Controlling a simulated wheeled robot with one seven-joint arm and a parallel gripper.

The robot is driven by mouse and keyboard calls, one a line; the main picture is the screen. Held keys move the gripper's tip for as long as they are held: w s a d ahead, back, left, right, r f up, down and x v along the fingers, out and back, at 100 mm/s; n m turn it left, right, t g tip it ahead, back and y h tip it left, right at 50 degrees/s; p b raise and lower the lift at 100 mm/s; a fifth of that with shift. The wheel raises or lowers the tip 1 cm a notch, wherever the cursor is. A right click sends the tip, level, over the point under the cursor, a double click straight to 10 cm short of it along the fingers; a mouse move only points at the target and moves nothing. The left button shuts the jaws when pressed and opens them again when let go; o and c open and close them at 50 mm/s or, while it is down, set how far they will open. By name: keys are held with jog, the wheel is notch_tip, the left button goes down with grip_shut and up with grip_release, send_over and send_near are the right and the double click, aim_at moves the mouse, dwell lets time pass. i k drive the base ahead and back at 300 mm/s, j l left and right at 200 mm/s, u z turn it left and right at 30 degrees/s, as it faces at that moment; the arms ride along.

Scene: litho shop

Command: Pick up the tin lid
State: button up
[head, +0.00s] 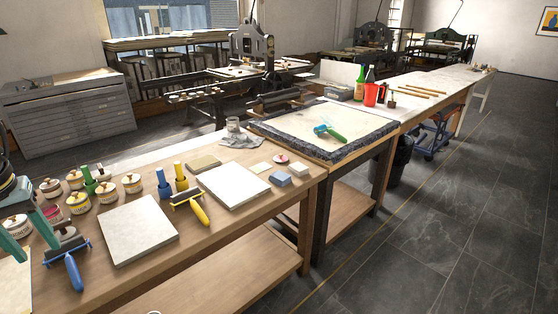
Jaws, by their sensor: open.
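My gripper (43,250) reaches in at the far left in the head view, its two teal fingers spread and nothing seen between them. Several small ink tins stand on the wooden bench around it, most with pale lids bearing a small knob, such as this lidded tin (132,183). One tin (78,205) shows a red top and seems to have no lid. A small round pink-and-white piece (281,158), perhaps a loose tin lid, lies at the bench's right part, far from my gripper.
A blue-handled roller (73,272) lies close to my gripper. Pale slabs (138,230) and a yellow-handled roller (198,208) lie on the bench (225,232). A stone-topped table with a green-handled roller (330,133) adjoins. Floor at right is clear.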

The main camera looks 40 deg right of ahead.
aim_at(280, 158)
jog(key=l+u, duration=0.1)
jog(key=l, duration=0.4)
jog(key=l+u, duration=0.1)
jog(key=l, duration=0.4)
jog(key=l+u, duration=0.1)
jog(key=l, duration=0.4)
jog(key=l+u, duration=0.1)
jog(key=l, duration=0.4)
jog(key=k+l+u, duration=0.1)
jog(key=l, duration=0.4)
jog(key=k+l+u, duration=0.1)
jog(key=l, duration=0.4)
jog(key=k+l+u, duration=0.15)
jog(key=l, duration=0.35)
jog(key=l+u, duration=0.1)
jog(key=l, duration=0.35)
jog(key=k, duration=0.05)
